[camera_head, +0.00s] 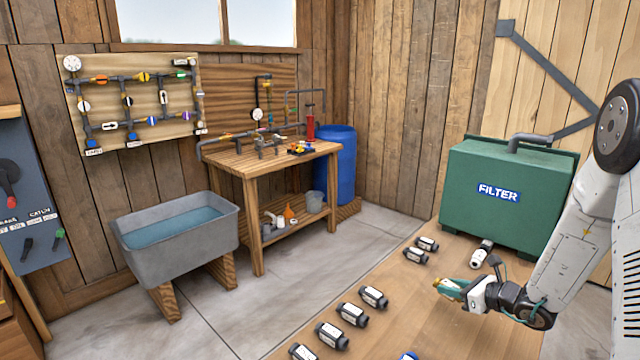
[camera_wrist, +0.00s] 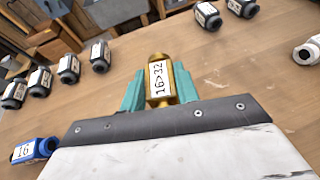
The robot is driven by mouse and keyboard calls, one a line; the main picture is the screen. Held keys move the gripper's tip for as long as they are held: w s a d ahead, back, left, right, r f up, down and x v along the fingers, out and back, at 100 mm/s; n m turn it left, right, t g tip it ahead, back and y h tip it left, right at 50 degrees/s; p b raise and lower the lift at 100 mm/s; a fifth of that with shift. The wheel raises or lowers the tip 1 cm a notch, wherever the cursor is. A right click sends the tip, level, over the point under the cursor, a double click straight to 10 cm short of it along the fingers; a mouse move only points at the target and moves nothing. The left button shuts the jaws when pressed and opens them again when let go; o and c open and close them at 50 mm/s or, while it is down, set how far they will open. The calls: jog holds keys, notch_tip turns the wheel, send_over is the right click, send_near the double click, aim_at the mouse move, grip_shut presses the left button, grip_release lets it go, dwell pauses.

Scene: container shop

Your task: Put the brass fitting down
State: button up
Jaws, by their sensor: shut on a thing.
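The brass fitting (camera_wrist: 158,80) is gold-coloured with a white label reading "16>32". It sits between the teal fingers of my gripper (camera_wrist: 159,92) in the wrist view, and the fingers are shut on it. In the head view my gripper (camera_head: 449,289) is at the right, over the wooden table (camera_head: 440,335). The fitting is small there and mostly hidden by the fingers. I cannot tell the exact gap between the fitting and the table.
Several black fittings with white labels (camera_head: 351,314) stand in a row on the table's left side. Two more (camera_head: 427,244) stand farther back, near a white fitting (camera_head: 481,253) and the green FILTER box (camera_head: 510,195). A blue fitting (camera_wrist: 36,150) is near. Bare tabletop lies between.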

aim_at(440, 282)
jog(key=r+m+h, duration=0.1)
jog(key=w+a+r+m+t+h, duration=0.1)
jog(key=r, duration=0.1)
jog(key=w+a+r+h, duration=0.1)
jog(key=shift+w+a+r+m+t, duration=0.2)
jog(key=shift+m+t, duration=0.1)
jog(key=shift+m, duration=0.1)
jog(key=a+r, duration=0.6)
jog(key=a, duration=0.2)
jog(key=shift+w+a+r+m, duration=0.15)
jog(key=shift+w+a+m, duration=0.05)
jog(key=shift+m, duration=0.1)
jog(key=shift+s, duration=0.1)
